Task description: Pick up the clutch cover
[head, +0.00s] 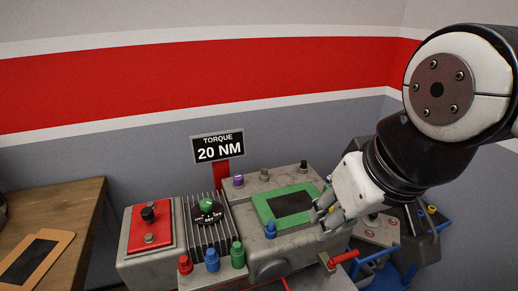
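My gripper (327,211) hangs at the right end of a grey machine block, with its fingers pointing down and left. The fingertips overlap the right edge of a green frame (266,214) around a dark panel; I cannot tell whether they touch it. The finger gap is too small and partly hidden to read. No part is clearly recognisable as the clutch cover. A grey part with round fittings (378,230) lies behind and right of the gripper, partly covered by my arm.
The block carries a red plate with a black knob (148,214), a finned section with a green knob (206,206), and several coloured caps. A torque sign (218,148) stands behind. A wooden table (85,200) with an orange-framed panel (36,257) is at left. Blue bars (378,254) are at lower right.

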